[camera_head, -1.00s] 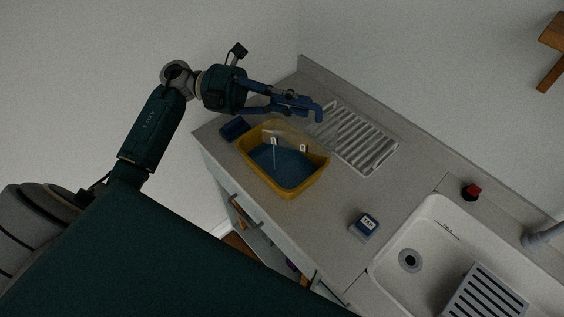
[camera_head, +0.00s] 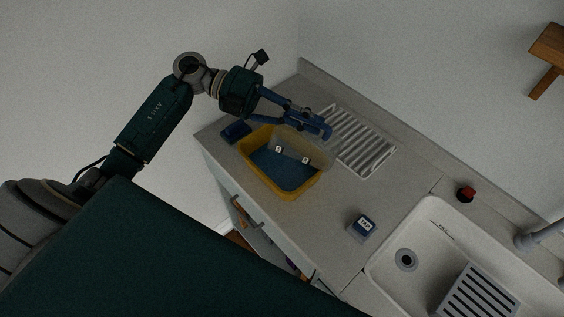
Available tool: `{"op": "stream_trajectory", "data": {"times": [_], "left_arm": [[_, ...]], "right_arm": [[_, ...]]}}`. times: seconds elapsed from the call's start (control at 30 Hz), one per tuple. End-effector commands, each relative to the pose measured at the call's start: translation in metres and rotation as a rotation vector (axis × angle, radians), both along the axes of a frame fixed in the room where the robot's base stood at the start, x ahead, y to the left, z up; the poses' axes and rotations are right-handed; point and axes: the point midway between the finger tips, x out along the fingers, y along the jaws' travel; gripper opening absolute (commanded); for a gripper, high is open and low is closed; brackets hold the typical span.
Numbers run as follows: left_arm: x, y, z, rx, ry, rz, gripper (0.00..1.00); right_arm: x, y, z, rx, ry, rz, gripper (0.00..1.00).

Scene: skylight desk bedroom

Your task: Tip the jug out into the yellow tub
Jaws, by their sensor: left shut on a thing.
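The yellow tub (camera_head: 304,190) stands on the worktop with dark blue liquid in its bottom. My left gripper (camera_head: 309,118) is above the tub's far rim and is shut on the jug, around its blue handle. The jug (camera_head: 318,149) has a clear, see-through body, is tipped over and hangs above the far half of the tub. Two small white marks show on or through it. I see no falling stream now, and cannot tell whether liquid is left in the jug. My right gripper is out of view.
A white ribbed drainer (camera_head: 362,142) lies just right of the jug. A dark blue item (camera_head: 236,131) sits left of the tub. A small blue-labelled box (camera_head: 363,227) stands near the white sink (camera_head: 432,243).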

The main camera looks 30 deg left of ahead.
Motion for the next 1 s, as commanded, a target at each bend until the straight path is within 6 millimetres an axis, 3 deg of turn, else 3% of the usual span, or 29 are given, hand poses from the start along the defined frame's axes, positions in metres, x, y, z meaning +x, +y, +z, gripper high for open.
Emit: {"op": "stream_trajectory", "data": {"times": [0.13,0.57,0.8,1.0], "left_arm": [[0.001,-0.01,-0.002,0.094,0.013,-0.002,0.0],[0.003,-0.015,-0.012,0.147,0.022,0.0,0.0],[0.004,-0.026,-0.021,0.273,0.042,-0.003,0.0],[0.005,-0.031,-0.033,0.34,0.054,-0.001,0.0]], "right_arm": [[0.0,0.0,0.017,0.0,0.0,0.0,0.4],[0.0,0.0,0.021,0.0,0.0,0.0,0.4],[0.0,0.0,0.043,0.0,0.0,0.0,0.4],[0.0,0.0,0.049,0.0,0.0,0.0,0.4]]}}
